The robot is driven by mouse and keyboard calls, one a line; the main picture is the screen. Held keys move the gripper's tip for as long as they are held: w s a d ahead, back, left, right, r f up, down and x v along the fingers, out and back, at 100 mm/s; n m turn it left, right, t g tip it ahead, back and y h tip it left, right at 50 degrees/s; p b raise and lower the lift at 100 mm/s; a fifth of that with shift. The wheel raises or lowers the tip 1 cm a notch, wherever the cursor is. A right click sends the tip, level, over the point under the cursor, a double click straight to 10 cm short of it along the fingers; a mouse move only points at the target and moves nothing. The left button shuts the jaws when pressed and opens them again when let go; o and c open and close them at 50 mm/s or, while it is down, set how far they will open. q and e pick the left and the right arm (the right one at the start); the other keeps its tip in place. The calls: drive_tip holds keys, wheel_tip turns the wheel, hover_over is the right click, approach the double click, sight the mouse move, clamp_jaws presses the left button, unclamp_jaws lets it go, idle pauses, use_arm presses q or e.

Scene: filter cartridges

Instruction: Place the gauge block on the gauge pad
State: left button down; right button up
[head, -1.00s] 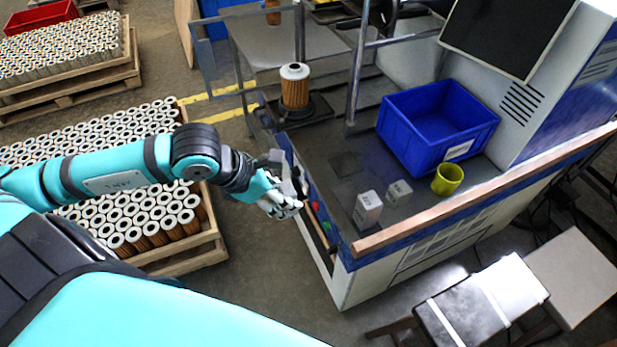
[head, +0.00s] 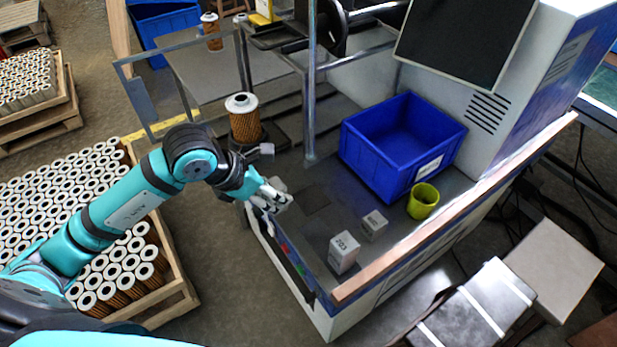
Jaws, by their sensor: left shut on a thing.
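My left gripper (head: 272,198) is shut on a grey block (head: 278,184), taken as the gauge block, which is partly hidden by the fingers. It is over the left edge of the dark bench top, just left of a darker square (head: 314,201), which looks like the gauge pad. The square is flat and bare. Two other grey blocks stand to its right on the bench: a taller one marked 203 (head: 343,253) and a smaller one (head: 374,225) whose marking is hard to read. My right gripper is not in view.
A blue bin (head: 404,146) and a yellow-green cup (head: 422,201) stand at the bench's right. A filter cartridge (head: 243,118) stands at the back left, with a small pale grey piece (head: 267,149) beside it. A metal post (head: 310,90) rises behind the square.

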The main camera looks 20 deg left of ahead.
use_arm(q)
drive_tip(key=w+d, duration=0.1)
drive_tip(key=w, duration=0.1)
drive_tip(key=w+d+p, duration=0.1)
drive_tip(key=w+d, duration=0.3)
drive_tip(key=shift+w+r+p, duration=0.2)
drive_tip(key=shift+p, duration=0.15)
drive_tip(key=shift+w+d+f, duration=0.1)
drive_tip(key=shift+w+d, duration=0.15)
drive_tip(key=shift+w+f, duration=0.1)
drive_tip(key=shift+f, duration=0.35)
wheel_tip(320, 180, down, 3)
drive_tip(key=shift+r+p, duration=0.2)
drive_tip(key=shift+p, duration=0.3)
drive_tip(key=shift+f, duration=0.15)
drive_tip(key=c, duration=1.3)
unclamp_jaws()
drive_tip(key=shift+f, duration=0.1)
drive_tip(key=o, duration=0.5)
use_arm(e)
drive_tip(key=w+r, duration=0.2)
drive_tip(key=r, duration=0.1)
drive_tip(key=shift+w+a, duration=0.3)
